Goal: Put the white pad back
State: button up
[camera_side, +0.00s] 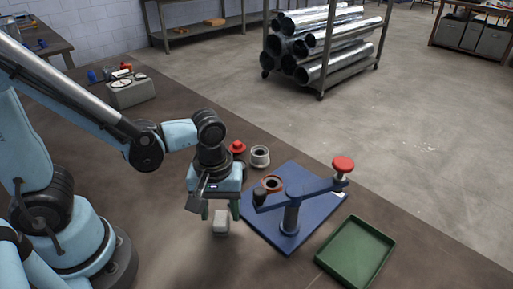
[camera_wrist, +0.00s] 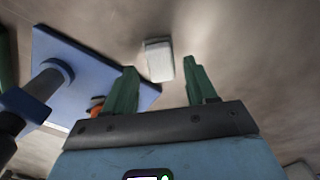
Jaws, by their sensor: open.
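The white pad (camera_side: 221,224) is a small pale block on the brown bench, just left of the blue base plate (camera_side: 263,232). My gripper (camera_side: 220,211) points down right over it, its fingers apart. In the wrist view the pad (camera_wrist: 159,60) shows beyond and between the two green fingertips (camera_wrist: 162,72), with a gap on each side. The fingers do not hold it. I cannot tell the exact height of the fingertips above the bench.
A blue lever press (camera_side: 293,205) with a red knob (camera_side: 343,164) stands on the plate beside a reddish ring (camera_side: 272,184). A green tray (camera_side: 357,250) lies at the right. A red part (camera_side: 237,147) and a grey spool (camera_side: 260,156) stand behind.

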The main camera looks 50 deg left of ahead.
aim_at(220, 217)
notch_tip(220, 217, up, 10)
jog(key=r, duration=0.1)
jog(key=w+a+m+t, duration=0.4)
jog(key=a+m+t, duration=0.3)
jog(key=a+m, duration=0.1)
jog(key=shift+w+m, duration=0.2)
jog(key=shift+m, duration=0.3)
